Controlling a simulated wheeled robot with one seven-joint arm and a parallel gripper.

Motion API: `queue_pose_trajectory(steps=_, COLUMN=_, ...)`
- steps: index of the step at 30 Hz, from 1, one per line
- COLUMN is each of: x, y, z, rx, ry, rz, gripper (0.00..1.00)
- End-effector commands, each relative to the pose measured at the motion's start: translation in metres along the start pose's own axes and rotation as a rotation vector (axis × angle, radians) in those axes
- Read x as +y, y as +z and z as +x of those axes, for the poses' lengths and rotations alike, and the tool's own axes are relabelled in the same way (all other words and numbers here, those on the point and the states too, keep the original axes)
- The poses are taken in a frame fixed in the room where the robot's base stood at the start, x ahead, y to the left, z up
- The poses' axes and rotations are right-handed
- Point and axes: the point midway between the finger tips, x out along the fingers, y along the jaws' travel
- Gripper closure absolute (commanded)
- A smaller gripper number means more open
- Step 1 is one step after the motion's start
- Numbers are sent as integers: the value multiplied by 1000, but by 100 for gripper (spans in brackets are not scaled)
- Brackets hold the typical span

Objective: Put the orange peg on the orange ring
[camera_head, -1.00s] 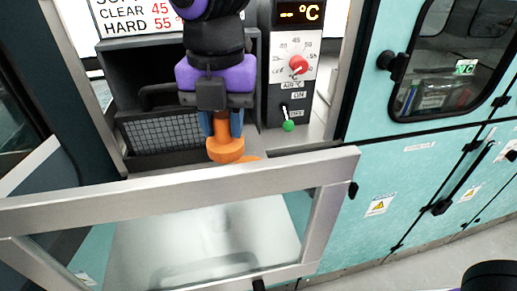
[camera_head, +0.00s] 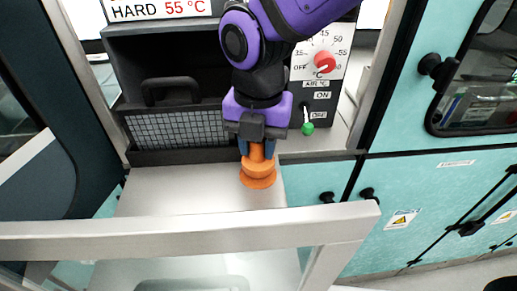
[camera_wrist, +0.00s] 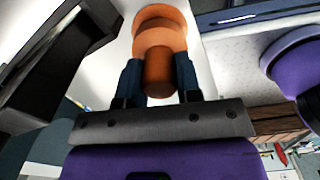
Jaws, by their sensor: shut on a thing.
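My gripper (camera_head: 257,150) is shut on the orange peg (camera_head: 257,166), with the dark blue fingers on either side of its shaft. The peg points down, and its wider end is low over the metal counter. The orange ring (camera_head: 260,183) lies flat on the counter directly below it, mostly covered by the peg in this view. In the wrist view, the peg (camera_wrist: 159,70) shows between the fingers, and the ring (camera_wrist: 158,14) shows as a rim just beyond its wide end. I cannot tell whether peg and ring touch.
A dark oven-like unit with a mesh basket (camera_head: 178,130) stands behind the counter. A control panel with a red knob (camera_head: 325,62) and a green-tipped switch (camera_head: 308,129) is close on the right. A metal frame bar (camera_head: 180,228) crosses in front. The counter (camera_head: 170,190) is clear to the left.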

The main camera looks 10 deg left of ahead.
Motion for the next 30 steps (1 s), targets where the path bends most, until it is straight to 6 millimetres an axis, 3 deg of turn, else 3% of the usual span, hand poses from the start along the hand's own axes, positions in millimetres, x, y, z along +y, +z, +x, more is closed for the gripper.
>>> queue_pose_trajectory(steps=4, x=0, y=0, z=17, rx=0, ry=-1, rz=-2, gripper=94)
queue_pose_trajectory(steps=15, x=0, y=0, z=21, rx=0, ry=-1, rz=0, gripper=94)
queue_pose_trajectory(steps=16, x=0, y=0, z=21, rx=0, ry=-1, rz=0, gripper=61)
queue_pose_trajectory(steps=18, x=0, y=0, z=20, rx=0, ry=-1, rz=0, gripper=45)
queue_pose_trajectory(steps=30, x=0, y=0, z=14, rx=-2, ry=2, rz=-1, gripper=43)
